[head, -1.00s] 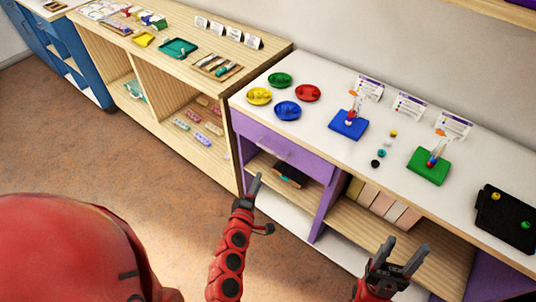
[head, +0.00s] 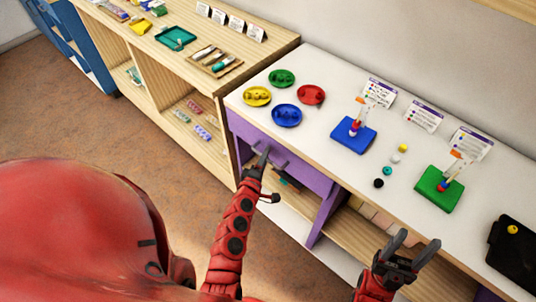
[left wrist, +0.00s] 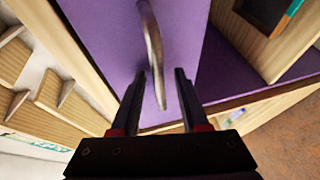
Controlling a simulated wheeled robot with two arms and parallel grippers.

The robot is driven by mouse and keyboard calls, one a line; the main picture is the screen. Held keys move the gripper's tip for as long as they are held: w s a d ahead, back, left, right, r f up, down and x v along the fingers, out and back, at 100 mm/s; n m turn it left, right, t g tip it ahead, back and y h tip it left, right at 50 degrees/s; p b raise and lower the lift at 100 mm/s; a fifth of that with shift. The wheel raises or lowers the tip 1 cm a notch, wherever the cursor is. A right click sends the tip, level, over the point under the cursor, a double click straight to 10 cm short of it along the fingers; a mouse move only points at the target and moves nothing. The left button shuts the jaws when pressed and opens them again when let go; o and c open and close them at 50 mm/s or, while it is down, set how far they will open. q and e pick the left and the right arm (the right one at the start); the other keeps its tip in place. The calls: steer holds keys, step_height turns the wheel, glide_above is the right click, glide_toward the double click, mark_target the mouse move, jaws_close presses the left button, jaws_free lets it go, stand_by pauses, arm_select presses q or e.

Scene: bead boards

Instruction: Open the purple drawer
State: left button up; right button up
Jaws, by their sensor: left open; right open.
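The purple drawer (head: 300,165) sits under the white tabletop at its left end and looks shut. My left gripper (head: 264,157) is in front of the drawer's left part, close to its handle (head: 280,160). In the left wrist view, the drawer front (left wrist: 95,35) fills the upper middle, and the curved metal handle (left wrist: 153,50) reaches down between the two open fingers of my left gripper (left wrist: 159,85). I cannot tell whether a finger touches the handle. My right gripper (head: 412,247) is open and empty, in front of the lower shelf to the right.
On the white tabletop (head: 325,125) stand yellow, green, red and blue dishes, a blue board (head: 353,135), a green board (head: 439,189), loose beads and a black tray (head: 513,255). A wooden shelf unit (head: 190,75) adjoins at left. Open shelves lie below the drawer.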

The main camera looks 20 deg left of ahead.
arm_select(q)
steer(key=shift+s, duration=0.1)
jaws_close()
stand_by(1.3)
